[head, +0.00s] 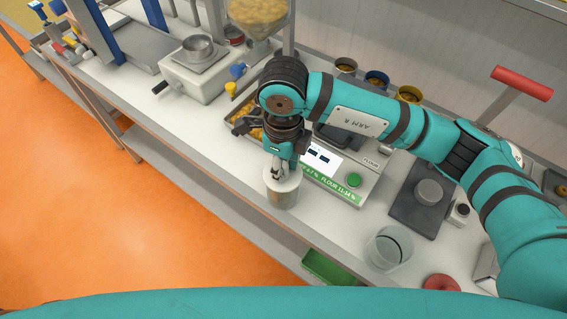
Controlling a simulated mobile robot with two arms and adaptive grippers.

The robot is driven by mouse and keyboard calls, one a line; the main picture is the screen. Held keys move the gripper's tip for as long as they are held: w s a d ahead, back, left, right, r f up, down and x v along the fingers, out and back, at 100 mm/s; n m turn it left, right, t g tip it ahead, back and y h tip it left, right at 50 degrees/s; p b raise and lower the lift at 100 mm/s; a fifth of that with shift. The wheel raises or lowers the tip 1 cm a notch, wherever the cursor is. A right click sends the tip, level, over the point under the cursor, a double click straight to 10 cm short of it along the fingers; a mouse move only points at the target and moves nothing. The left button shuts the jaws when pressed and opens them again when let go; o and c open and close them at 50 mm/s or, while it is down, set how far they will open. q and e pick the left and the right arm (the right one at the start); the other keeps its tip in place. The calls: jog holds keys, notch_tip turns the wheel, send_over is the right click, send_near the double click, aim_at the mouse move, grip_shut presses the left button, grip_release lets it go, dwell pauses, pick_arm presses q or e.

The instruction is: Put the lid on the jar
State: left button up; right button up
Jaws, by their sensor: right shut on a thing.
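The jar (282,200) is a small clear container with brownish contents, upright near the front edge of the bench. A pale round lid (271,179) is at the jar's mouth, level and roughly centred over it. My right gripper (279,174) points down from above and is shut on the lid. The fingers and wrist hide part of the lid. I cannot tell whether the lid is fully seated or just above the rim. My left gripper is not in view.
A scale with a white display (322,160) stands close behind the jar. A clear empty beaker (389,250) and a red round object (441,283) are to the right. A tray of yellow pieces (256,134) lies behind my gripper. The bench's front edge is close to the jar.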

jog(key=shift+b, duration=0.45)
dwell(0.4)
dwell(0.3)
jog(key=o, duration=1.5)
jog(key=shift+r+p, duration=1.35)
jog(key=shift+r, duration=2.15)
grip_shut()
